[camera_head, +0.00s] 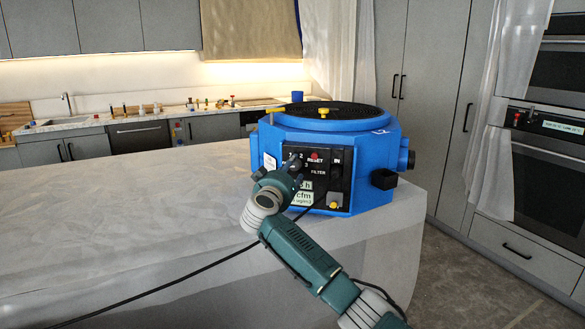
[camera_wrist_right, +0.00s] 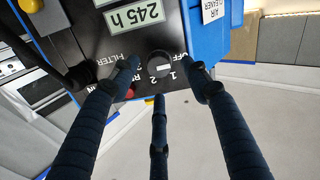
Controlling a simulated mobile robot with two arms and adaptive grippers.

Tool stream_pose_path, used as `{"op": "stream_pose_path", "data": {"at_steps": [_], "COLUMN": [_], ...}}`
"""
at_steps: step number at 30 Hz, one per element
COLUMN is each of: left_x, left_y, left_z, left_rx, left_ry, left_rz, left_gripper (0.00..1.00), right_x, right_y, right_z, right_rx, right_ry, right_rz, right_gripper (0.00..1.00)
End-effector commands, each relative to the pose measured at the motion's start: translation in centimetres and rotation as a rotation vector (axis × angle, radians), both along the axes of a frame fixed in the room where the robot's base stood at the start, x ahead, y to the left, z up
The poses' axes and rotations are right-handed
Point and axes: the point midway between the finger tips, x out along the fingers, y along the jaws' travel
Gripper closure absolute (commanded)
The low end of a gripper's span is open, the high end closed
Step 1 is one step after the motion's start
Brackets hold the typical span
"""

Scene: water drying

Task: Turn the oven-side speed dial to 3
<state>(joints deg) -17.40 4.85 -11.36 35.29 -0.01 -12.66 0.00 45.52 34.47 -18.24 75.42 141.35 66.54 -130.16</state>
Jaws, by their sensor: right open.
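A blue air-cleaner machine (camera_head: 366,150) stands on the covered table with its black control panel (camera_head: 322,172) facing me. The black speed dial (camera_wrist_right: 159,64) is on this panel, with OFF, 1, 2 and 3 printed around it and a pale mark on its face. The numbers appear upside down in the wrist view. My right gripper (camera_head: 290,163) is at the panel; in the wrist view its open fingers (camera_wrist_right: 160,75) stand around the dial, one on each side and a third below. I cannot tell whether they touch it.
A yellow knob (camera_head: 333,205) is lower on the panel. The white-covered table (camera_head: 120,215) is bare on the left. Ovens (camera_head: 550,170) stand at far right.

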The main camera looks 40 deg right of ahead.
Motion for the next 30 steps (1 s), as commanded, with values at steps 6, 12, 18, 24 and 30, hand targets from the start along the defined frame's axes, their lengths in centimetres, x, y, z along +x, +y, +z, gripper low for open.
{"op": "stream_pose_path", "data": {"at_steps": [6,12,18,24,30], "left_x": [0.4,0.7,0.8,0.8,0.7], "left_y": [-0.5,-0.8,-0.8,-0.8,-0.7], "left_z": [0.1,0.1,0.1,0.1,0.3], "left_rx": [-0.005,-0.01,-0.01,-0.01,-0.008], "left_ry": [-0.006,-0.011,-0.011,-0.011,-0.01], "left_rz": [0.001,0.001,0.0,0.0,-0.001], "left_gripper": [0.53,0.53,0.53,0.53,0.53], "right_x": [1.2,1.5,1.5,1.5,1.5], "right_y": [-1.9,-2.3,-2.2,-2.2,-2.2], "right_z": [0.0,0.0,0.0,0.0,0.2], "right_rx": [-0.001,0.0,-0.001,-0.002,0.001], "right_ry": [0.0,-0.001,0.0,-0.001,-0.009], "right_rz": [0.0,0.001,0.001,0.002,0.003], "right_gripper": [0.53,0.53,0.59,0.97,0.98]}}
